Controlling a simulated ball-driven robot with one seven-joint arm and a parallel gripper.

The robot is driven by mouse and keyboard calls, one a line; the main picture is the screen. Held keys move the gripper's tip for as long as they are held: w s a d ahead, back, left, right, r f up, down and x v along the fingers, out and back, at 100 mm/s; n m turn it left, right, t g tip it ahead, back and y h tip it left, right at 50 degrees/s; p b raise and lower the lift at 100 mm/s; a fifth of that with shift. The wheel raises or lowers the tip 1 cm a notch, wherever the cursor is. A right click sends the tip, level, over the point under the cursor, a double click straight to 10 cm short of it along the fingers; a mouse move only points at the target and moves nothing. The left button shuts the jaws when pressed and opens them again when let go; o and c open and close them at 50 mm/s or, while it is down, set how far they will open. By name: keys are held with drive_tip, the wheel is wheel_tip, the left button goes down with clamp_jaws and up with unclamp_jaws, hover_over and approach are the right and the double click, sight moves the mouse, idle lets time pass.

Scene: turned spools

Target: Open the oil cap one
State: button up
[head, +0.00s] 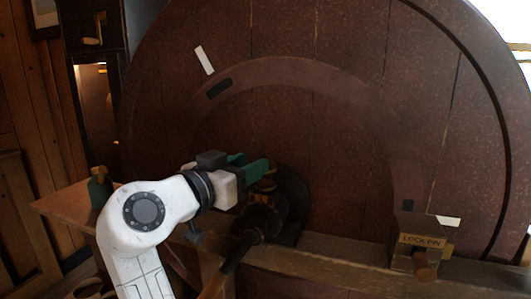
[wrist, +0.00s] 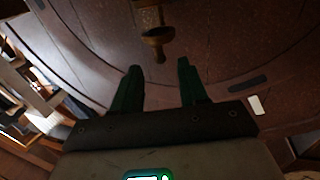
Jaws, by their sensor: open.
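A small brass fitting (head: 264,184), likely the oil cap, sits on the dark hub in front of the big wheel. In the wrist view a brass piece with a round cup-like end (wrist: 157,36) shows at the top, just beyond the fingertips and roughly centred between them. My gripper (head: 256,166) has green fingers and reaches in from the left, close to the brass fitting. In the wrist view the fingers (wrist: 160,80) stand apart with nothing between them. The fingers partly hide the fitting in the head view. I cannot tell whether the cap is open or closed.
A large dark red wheel (head: 345,130) fills the back. A wooden beam (head: 330,265) runs across the front, with a box labelled LOCK PIN (head: 421,240) at right. A dark-headed handle (head: 258,222) stands below the gripper. A green bottle (head: 99,188) stands on a wooden surface at left.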

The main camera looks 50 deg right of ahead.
drive_tip(key=d, duration=0.5)
drive_tip(key=d+p, duration=0.1)
drive_tip(key=d, duration=0.1)
drive_tip(key=shift+w+d, duration=0.25)
drive_tip(key=shift+w, duration=0.1)
clamp_jaws()
